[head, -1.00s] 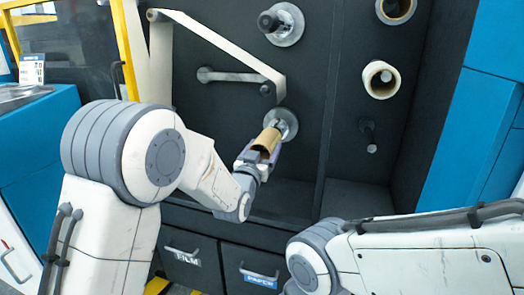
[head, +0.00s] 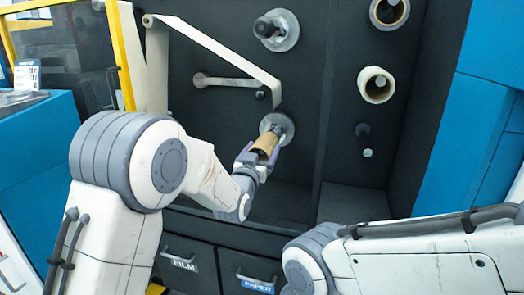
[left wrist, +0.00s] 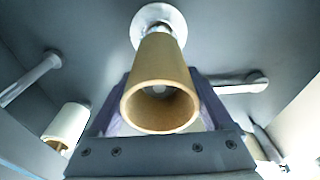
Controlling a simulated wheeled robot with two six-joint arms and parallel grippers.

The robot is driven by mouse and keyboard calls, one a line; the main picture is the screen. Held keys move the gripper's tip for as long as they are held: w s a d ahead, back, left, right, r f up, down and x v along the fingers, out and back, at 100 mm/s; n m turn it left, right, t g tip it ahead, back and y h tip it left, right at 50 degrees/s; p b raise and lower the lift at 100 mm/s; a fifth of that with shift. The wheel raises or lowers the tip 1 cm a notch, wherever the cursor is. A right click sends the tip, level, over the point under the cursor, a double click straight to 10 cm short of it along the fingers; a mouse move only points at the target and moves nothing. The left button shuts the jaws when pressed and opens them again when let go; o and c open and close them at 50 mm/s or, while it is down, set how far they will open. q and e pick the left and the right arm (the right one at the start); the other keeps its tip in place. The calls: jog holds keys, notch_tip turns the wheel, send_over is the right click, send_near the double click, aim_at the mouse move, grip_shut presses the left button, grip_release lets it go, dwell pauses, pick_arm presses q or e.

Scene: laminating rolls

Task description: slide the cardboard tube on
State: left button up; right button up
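The brown cardboard tube (head: 264,143) is between the two fingers of my left gripper (head: 256,156), which is shut on it. In the left wrist view, the tube (left wrist: 162,68) points its open end at the camera, and the gripper's fingers (left wrist: 162,104) lie along its sides. Its far end is at the metal spindle with a round flange (head: 279,126), in line with it. A grey tip shows inside the bore, so the tube seems to be around the spindle. A short stretch of spindle (left wrist: 158,30) shows between tube and flange. My right gripper is out of view.
A grey arm with a roller (head: 228,82) and a pale web (head: 205,42) are left of and above the spindle. Another spindle (head: 276,30) is above, and a cream roll (head: 376,85) is at right. Drawers marked FILM (head: 183,264) and PAPER (head: 256,285) are below.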

pick_arm(q)
jog(key=shift+o, duration=0.4)
jog(key=p+v, duration=0.1)
jog(key=v, duration=0.8)
jog(key=s+a+f+n+g+y, duration=0.1)
jog(key=s+a+f+g+y, duration=0.1)
jog(key=s+a+f+g, duration=0.3)
jog(key=s+a+f+n+g+y, duration=0.1)
jog(key=s+a+f+g+y, duration=0.15)
jog(key=a+f, duration=0.4)
jog(key=s+a+f+n+g+y, duration=0.1)
jog(key=s+a+f+g, duration=0.25)
jog(key=s, duration=0.35)
jog(key=s+a+f+n+g+y, duration=0.1)
jog(key=s+a+f+g, duration=0.2)
jog(key=s, duration=0.4)
jog(key=s+d+r+m+g+h, duration=0.1)
jog(key=s+d+r+m+g, duration=0.2)
jog(key=s+d, duration=0.4)
jog(key=s+d+r+m+g+h, duration=0.1)
jog(key=s+d+r+m, duration=0.2)
jog(key=s+d+m, duration=0.35)
notch_tip(320, 180, up, 34)
jog(key=s+n+p, duration=0.1)
jog(key=n+p, duration=0.1)
jog(key=p, duration=3.2)
jog(key=shift+s+d, duration=0.25)
jog(key=shift+d, duration=0.15)
